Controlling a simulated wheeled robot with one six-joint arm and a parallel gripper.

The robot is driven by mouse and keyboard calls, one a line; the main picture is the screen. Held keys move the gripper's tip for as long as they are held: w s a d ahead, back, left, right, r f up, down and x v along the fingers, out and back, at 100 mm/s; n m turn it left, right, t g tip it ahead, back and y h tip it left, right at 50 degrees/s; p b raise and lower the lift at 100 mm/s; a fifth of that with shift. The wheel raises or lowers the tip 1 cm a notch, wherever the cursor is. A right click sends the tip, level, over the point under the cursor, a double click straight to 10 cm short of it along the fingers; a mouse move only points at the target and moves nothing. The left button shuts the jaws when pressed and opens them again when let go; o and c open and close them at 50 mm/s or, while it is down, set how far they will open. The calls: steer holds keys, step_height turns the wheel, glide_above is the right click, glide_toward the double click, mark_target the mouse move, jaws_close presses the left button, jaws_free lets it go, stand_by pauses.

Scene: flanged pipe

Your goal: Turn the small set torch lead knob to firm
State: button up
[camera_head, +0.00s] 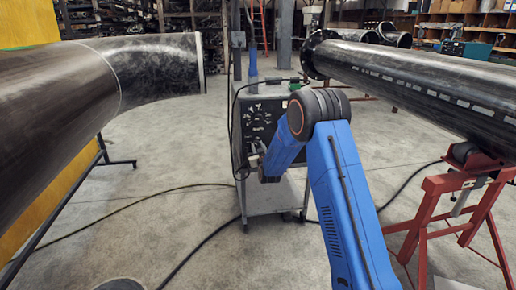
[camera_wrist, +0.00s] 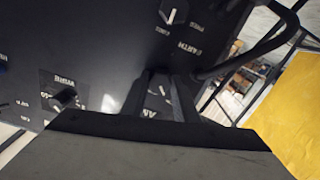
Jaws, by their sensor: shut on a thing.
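The small set (camera_head: 262,112) is a dark box with a black front panel on a grey cart in the head view. My gripper (camera_head: 256,162) is at the lower part of that panel. In the wrist view the panel (camera_wrist: 100,35) fills the upper left, with its lettering upside down. My gripper (camera_wrist: 161,92) is shut on a knob, mostly hidden between the fingers. A pale mark shows between them, and only a scrap of its label. I cannot read its name or setting.
A knob (camera_wrist: 173,12) beside "EARTH" lettering and another knob (camera_wrist: 63,98) are near my fingers. A black cable (camera_wrist: 255,52) runs close on the right. Large pipes (camera_head: 150,70) and (camera_head: 430,85) flank the cart. A red stand (camera_head: 440,185) is at right.

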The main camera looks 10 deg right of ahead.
steer(key=m, duration=0.3)
steer(key=shift+m, duration=2.3)
steer(key=o, duration=1.1)
steer(key=shift+c, duration=0.2)
steer(key=shift+s, duration=0.15)
steer(key=s, duration=1.7)
steer(key=shift+s, duration=0.1)
